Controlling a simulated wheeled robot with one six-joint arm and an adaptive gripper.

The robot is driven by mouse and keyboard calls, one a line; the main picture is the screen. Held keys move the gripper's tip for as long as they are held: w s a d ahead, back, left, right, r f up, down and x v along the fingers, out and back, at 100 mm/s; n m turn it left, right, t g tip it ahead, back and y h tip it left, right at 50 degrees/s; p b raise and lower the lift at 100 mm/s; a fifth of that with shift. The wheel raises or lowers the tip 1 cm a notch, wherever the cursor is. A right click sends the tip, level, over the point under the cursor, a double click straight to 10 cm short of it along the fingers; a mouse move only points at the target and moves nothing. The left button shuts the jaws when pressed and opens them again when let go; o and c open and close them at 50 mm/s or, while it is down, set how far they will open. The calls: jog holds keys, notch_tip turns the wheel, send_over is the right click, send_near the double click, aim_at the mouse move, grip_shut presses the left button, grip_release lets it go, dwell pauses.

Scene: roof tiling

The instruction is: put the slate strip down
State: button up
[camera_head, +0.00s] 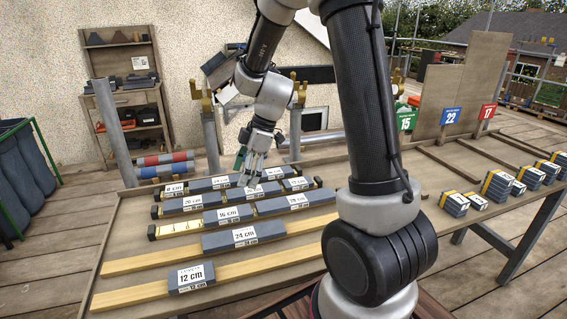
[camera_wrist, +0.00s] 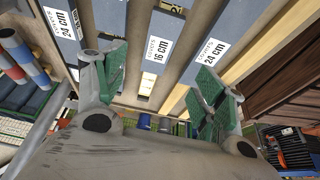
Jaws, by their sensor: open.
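Grey slate strips with white length labels lie in rows on the sloping board. The nearest row holds a 12 cm strip (camera_head: 190,288); behind it is a 24 cm strip (camera_head: 220,244), then a row with a 16 cm strip (camera_head: 209,219), then fuller rows. My gripper (camera_head: 250,178) is open above the back rows, fingers pointing down; its height over them is hard to judge. In the wrist view my gripper (camera_wrist: 162,78) shows its green-padded fingers spread wide with no strip between them. A 16 cm strip (camera_wrist: 164,24) and two 24 cm strips (camera_wrist: 75,51) show beyond the fingers.
Bare yellow battens (camera_head: 130,296) run across the board. Strapped slate stacks (camera_head: 454,204) stand on the right table, with numbered signs (camera_head: 451,116) behind. Brass-topped grey posts (camera_head: 210,138) rise behind the board. A shelf unit (camera_head: 135,125) stands against the wall.

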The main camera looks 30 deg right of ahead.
jog(key=s+d+r+m+t+h, duration=0.1)
jog(key=s+d+r+m, duration=0.4)
jog(key=s, duration=0.6)
jog(key=s+d+r+m+t+h, duration=0.2)
jog(key=s+d+r+m, duration=0.3)
jog(key=s+r+m, duration=0.5)
jog(key=shift+s+d+r+m+h, duration=0.15)
jog(key=shift+s+r+m+h, duration=0.2)
jog(key=shift+s+h, duration=0.5)
